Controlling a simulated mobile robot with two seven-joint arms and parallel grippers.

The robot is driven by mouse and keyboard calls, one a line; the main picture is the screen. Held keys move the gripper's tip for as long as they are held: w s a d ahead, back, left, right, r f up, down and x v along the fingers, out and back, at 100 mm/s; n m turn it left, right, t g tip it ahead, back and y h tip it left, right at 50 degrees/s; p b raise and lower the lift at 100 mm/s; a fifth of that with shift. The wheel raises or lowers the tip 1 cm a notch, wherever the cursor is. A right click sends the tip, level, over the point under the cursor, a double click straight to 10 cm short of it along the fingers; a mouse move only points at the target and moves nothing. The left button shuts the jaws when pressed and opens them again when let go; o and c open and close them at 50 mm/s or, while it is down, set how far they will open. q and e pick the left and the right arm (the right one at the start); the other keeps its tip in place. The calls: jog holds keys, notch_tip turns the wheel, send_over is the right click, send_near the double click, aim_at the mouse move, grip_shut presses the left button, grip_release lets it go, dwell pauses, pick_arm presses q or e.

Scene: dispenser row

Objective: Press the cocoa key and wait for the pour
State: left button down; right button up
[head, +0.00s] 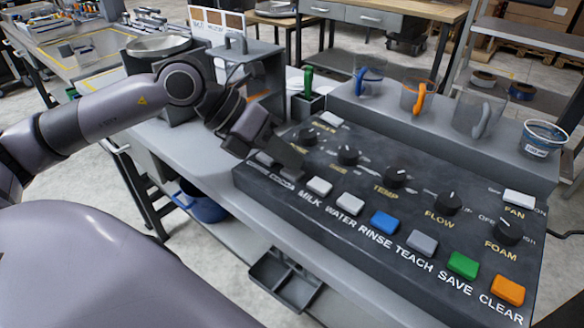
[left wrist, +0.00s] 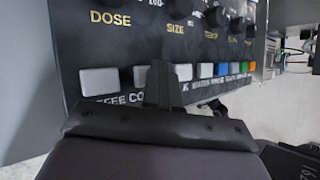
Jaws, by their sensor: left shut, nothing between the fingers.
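The cocoa key (left wrist: 141,76) is a grey key second from the left in the panel's front row, right of the coffee key (left wrist: 99,81). In the left wrist view a dark finger overlaps the cocoa key's right side and partly hides its label. In the head view the key lies in the shade under my left gripper (head: 288,160), which is shut, empty and tilted down over the left end of the row. I cannot tell whether the fingertips touch the key. The white milk key (head: 319,186) is just right of the fingers. My right gripper is not in view.
The panel also has the water key (head: 351,202), blue rinse key (head: 385,222), grey teach key (head: 422,243), green save key (head: 463,265) and orange clear key (head: 508,290). Black knobs (head: 397,177) stand behind. Clear cups (head: 417,97) stand on the raised ledge behind the panel.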

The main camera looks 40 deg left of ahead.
aim_at(286, 171)
pick_arm(q)
jog(key=shift+r+p, duration=0.6)
jog(key=shift+r, duration=0.25)
notch_tip(286, 171, up, 5)
jog(key=p, duration=0.4)
dwell(0.3)
